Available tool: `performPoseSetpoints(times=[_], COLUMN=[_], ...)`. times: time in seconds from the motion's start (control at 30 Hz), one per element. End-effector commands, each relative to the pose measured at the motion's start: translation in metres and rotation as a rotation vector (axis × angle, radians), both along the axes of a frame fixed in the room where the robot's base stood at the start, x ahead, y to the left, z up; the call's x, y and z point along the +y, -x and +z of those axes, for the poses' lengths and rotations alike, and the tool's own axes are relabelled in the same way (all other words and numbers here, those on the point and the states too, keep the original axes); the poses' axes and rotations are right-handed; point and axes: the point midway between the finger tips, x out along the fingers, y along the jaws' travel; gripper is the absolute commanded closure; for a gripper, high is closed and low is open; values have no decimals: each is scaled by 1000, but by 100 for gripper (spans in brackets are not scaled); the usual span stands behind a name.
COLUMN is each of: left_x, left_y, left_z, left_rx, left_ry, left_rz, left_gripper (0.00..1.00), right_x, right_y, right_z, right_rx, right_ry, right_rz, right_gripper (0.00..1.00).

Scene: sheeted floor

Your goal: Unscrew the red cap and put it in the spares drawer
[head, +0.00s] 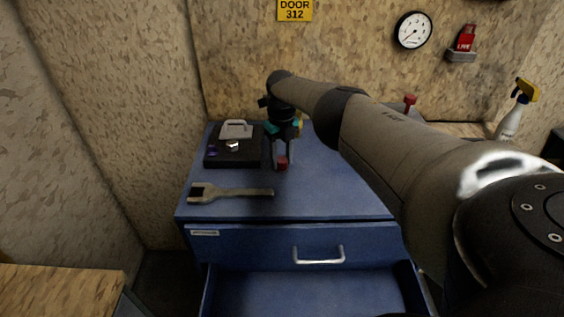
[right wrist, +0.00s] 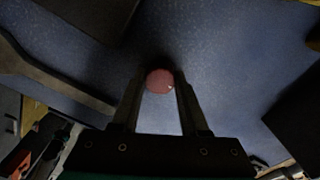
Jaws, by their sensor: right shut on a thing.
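The red cap (head: 282,163) is between the fingertips of my right gripper (head: 282,158), low over the blue cabinet top (head: 330,190). In the right wrist view the cap (right wrist: 160,80) shows as a round red disc, with the right gripper (right wrist: 160,86) shut on it. I cannot tell whether the cap touches the cabinet top or what lies under it. An open drawer (head: 310,292) shows below a shut drawer front (head: 265,247) with a metal handle; its visible inside looks empty. The small label is unreadable. My left gripper is not in view.
A wrench (head: 230,194) lies near the cabinet's front left. A black tray (head: 215,160) with small items stands behind it, left of my right gripper. A spray bottle (head: 511,120) stands at the right. A wooden surface (head: 60,290) is at the lower left.

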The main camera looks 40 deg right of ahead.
Motion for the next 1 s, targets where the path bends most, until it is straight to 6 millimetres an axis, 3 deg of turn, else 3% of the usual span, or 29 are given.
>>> performPoseSetpoints(times=[0.03, 0.23, 0.47, 1.0], left_x=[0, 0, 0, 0], left_y=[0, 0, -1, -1], left_z=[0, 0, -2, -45], left_rx=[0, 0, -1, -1], left_ry=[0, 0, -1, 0], left_rz=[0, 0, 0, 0], left_gripper=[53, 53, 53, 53], right_x=[0, 0, 0, 0], right_y=[0, 0, 0, -1], right_z=[0, 0, 0, -3], right_rx=[-1, -1, -2, -3], right_ry=[0, 0, 0, 2], right_rz=[0, 0, 26, 718], right_gripper=[79, 100, 100, 100])
